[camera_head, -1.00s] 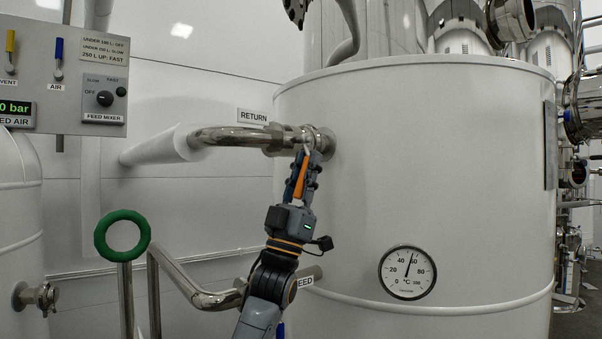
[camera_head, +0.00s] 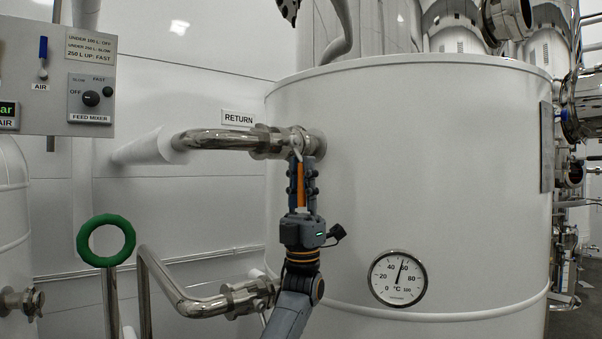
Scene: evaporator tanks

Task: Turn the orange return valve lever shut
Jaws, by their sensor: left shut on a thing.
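The orange return valve lever (camera_head: 300,182) hangs down from the valve on the steel return pipe (camera_head: 222,139), at the tank wall. It points almost straight down, across the pipe's run. My left gripper (camera_head: 302,174) comes up from below and is shut on the lever, its dark fingers around it. Part of the lever is hidden by the fingers. A RETURN sign (camera_head: 238,118) is on the wall above the pipe. My right gripper is not in view.
The large white tank (camera_head: 450,200) fills the right side, with a round dial thermometer (camera_head: 397,278) low on it. A green handwheel (camera_head: 106,240) stands at lower left, beside a lower steel pipe (camera_head: 185,296). A control panel (camera_head: 75,85) is at upper left.

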